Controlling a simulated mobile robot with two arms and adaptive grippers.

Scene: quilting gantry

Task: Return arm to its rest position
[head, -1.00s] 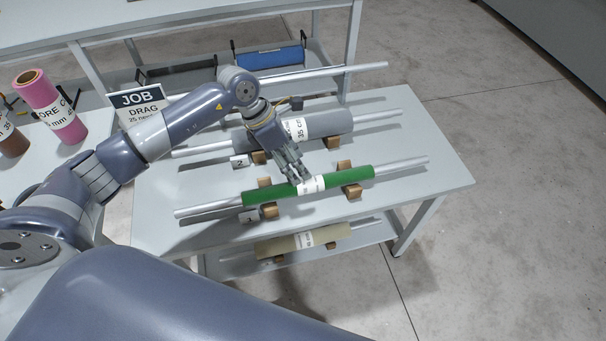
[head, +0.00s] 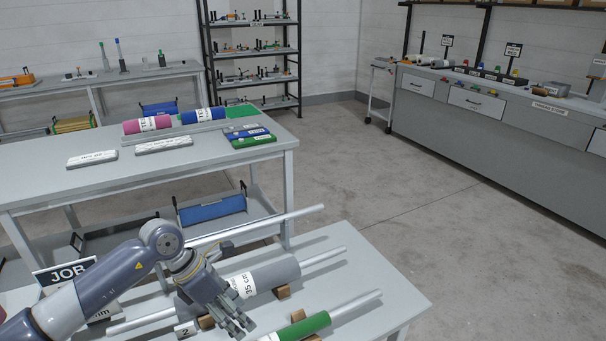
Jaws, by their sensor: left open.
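My left arm comes in from the lower left. Its gripper (head: 238,322) is open and empty, with its fingers pointing down over the near table (head: 385,285). The fingertips show between the grey roll (head: 277,272) and the green roll (head: 306,326), left of the green roll's upper side. I cannot tell how high they are above the table. Both rolls lie on metal bars over wooden blocks. The green roll's left part is cut off by the picture's lower edge. My right gripper is out of view.
A JOB sign (head: 66,272) stands behind my left forearm. A bare metal bar (head: 260,226) lies behind the grey roll. A farther table (head: 110,185) carries pink and blue rolls. A long counter (head: 500,120) lines the right wall. The floor between is clear.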

